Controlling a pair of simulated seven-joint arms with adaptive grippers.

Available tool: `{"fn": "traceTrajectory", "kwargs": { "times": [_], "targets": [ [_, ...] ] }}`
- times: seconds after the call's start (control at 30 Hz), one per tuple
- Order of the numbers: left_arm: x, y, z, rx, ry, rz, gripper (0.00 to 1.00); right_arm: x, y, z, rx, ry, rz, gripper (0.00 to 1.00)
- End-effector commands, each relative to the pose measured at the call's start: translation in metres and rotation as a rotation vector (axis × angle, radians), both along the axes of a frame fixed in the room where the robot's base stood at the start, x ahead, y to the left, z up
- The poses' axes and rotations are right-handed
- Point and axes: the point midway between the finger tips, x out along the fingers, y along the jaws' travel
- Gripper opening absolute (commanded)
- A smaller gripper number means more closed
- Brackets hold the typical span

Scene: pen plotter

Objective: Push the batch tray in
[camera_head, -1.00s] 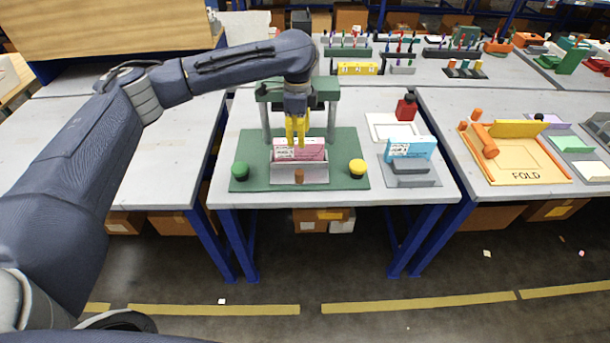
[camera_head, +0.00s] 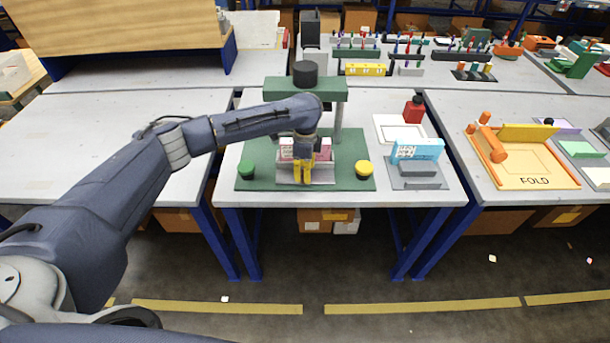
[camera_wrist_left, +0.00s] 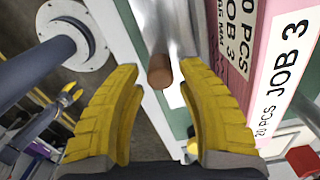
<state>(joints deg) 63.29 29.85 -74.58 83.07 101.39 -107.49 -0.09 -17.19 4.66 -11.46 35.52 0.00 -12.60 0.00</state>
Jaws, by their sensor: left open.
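The batch tray (camera_head: 325,174) is a grey metal tray on the green base of the press. It holds a pink box (camera_head: 286,150) marked JOB 3. The tray also shows in the left wrist view (camera_wrist_left: 168,22), with its brown round knob (camera_wrist_left: 159,71) and the pink box (camera_wrist_left: 285,60) at right. My left gripper (camera_head: 303,181) has yellow fingers and is at the tray's front. In the left wrist view my left gripper (camera_wrist_left: 160,82) is open, with the knob between or just beyond its fingertips. Contact cannot be told. The knob is hidden in the head view.
A green button (camera_head: 246,170) and a yellow button (camera_head: 364,169) flank the tray. The green press frame (camera_head: 335,88) stands behind it, with a dark round top. A blue-and-white box (camera_head: 418,149) on a grey holder and a red bottle (camera_head: 414,110) stand to the right.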

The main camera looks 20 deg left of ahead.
Motion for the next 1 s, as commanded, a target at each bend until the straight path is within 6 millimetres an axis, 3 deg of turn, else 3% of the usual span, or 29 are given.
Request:
{"fn": "traceTrajectory", "kwargs": {
  "times": [0.27, 0.67, 1.0],
  "targets": [
    [0.0, 0.0, -0.02, 0.0, -0.001, 0.001, 0.38, 0.0, 0.001, 0.0, 0.001, 0.0, 0.0, 0.44],
    [0.0, 0.0, -0.023, 0.0, -0.001, 0.0, 0.4, 0.0, 0.003, 0.0, 0.002, 0.0, -0.001, 0.44],
    [0.0, 0.0, -0.022, 0.0, -0.001, 0.0, 0.01, 0.0, 0.003, 0.0, 0.002, 0.0, -0.001, 0.44]
  ]
}}
